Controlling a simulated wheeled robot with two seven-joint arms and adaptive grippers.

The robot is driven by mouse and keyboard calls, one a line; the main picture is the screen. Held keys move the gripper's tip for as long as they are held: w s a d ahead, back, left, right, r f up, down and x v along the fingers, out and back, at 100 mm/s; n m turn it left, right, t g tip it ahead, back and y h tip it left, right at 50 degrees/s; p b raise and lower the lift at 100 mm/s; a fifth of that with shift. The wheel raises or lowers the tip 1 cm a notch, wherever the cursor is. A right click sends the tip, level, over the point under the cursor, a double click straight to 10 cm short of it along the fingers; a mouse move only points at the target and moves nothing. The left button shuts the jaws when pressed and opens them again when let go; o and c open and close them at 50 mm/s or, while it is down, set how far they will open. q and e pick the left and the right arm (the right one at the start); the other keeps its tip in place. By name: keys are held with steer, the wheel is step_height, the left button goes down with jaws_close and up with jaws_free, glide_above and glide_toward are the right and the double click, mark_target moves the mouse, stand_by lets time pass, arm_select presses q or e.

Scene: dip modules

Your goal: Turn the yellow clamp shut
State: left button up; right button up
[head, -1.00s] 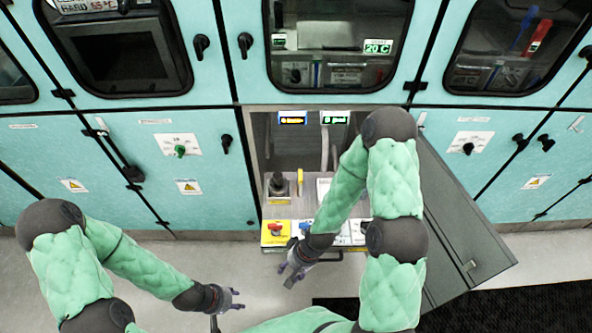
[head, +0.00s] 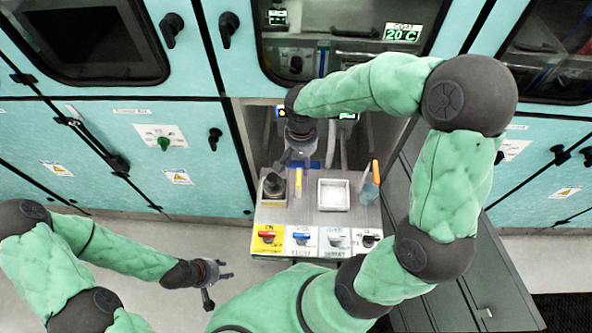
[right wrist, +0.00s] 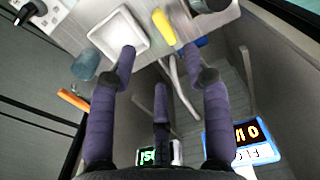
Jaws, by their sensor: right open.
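The yellow clamp (head: 298,182) is a slim upright handle on the grey work deck inside the open cabinet bay. In the right wrist view the yellow clamp (right wrist: 164,27) lies just beyond the fingertips, between the two upper fingers and nearer the right one. My right gripper (head: 301,155) reaches down into the bay behind the clamp. In the right wrist view my right gripper (right wrist: 160,62) is open, with its purple fingers spread and nothing between them. My left gripper (head: 218,278) is open and empty, low over the floor in front of the left cabinets.
A white tray (head: 334,194) sits right of the clamp, and an orange-handled part (head: 375,172) stands beyond it. A dark round knob (head: 275,184) is close at the left. Several coloured switches (head: 300,238) line the front. An open grey door (head: 470,270) is at right.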

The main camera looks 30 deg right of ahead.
mark_target(300, 180)
step_height(300, 180, down, 11)
steer(key=b, duration=0.3)
steer(key=shift+r, duration=0.15)
jaws_close()
